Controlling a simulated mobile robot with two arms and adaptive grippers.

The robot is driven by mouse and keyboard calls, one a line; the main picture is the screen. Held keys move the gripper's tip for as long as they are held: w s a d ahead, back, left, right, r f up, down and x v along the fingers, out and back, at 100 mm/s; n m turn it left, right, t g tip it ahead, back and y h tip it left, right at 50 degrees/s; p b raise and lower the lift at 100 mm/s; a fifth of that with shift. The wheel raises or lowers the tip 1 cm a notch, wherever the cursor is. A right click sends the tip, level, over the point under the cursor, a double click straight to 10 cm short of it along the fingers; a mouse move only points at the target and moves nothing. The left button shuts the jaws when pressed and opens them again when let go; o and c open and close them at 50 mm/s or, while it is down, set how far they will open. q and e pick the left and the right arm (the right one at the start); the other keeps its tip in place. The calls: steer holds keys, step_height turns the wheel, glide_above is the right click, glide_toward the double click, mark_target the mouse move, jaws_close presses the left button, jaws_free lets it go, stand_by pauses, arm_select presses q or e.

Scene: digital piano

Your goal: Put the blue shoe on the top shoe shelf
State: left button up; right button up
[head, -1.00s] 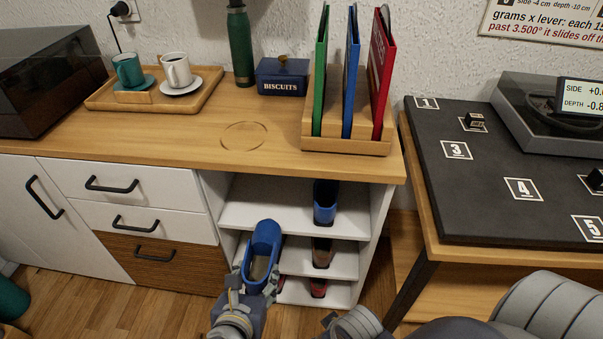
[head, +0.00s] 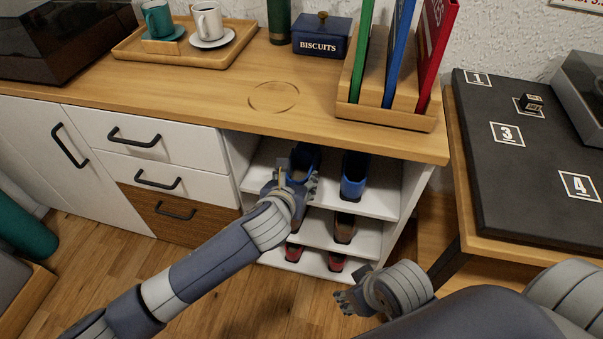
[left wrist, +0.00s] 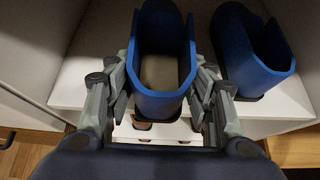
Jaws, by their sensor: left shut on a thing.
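The blue shoe (head: 304,162) is at the top shelf of the white shoe rack, left of a matching blue shoe (head: 354,177). My left gripper (head: 292,187) is shut on the blue shoe at its heel end. In the left wrist view the held shoe (left wrist: 163,60) sits between the two fingers (left wrist: 163,95), its toe pointing into the shelf, beside the other blue shoe (left wrist: 250,55). The top shelf (head: 382,206) is white. Whether the held shoe's sole touches it I cannot tell. My right gripper (head: 347,298) is low in front of the rack; its jaws are unclear.
A brown shoe (head: 345,228) is on the middle shelf and red shoes (head: 294,252) are on the bottom shelf. The wooden countertop (head: 220,95) overhangs the top shelf. A dark-topped table (head: 520,190) stands to the right. Floor in front is clear.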

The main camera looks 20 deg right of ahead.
mark_target(304, 168)
arm_select(q)
steer(key=w+d, duration=0.1)
steer(key=w+d+b, duration=0.1)
steer(key=w, duration=0.1)
steer(key=shift+w+d, duration=0.25)
steer(key=shift+s+f+b, duration=0.1)
steer(key=shift+f+b, duration=0.25)
steer(key=shift+f, duration=0.35)
steer(key=shift+a, duration=0.1)
steer(key=shift+f, duration=0.1)
steer(key=o, duration=0.9)
steer(key=shift+o, duration=0.2)
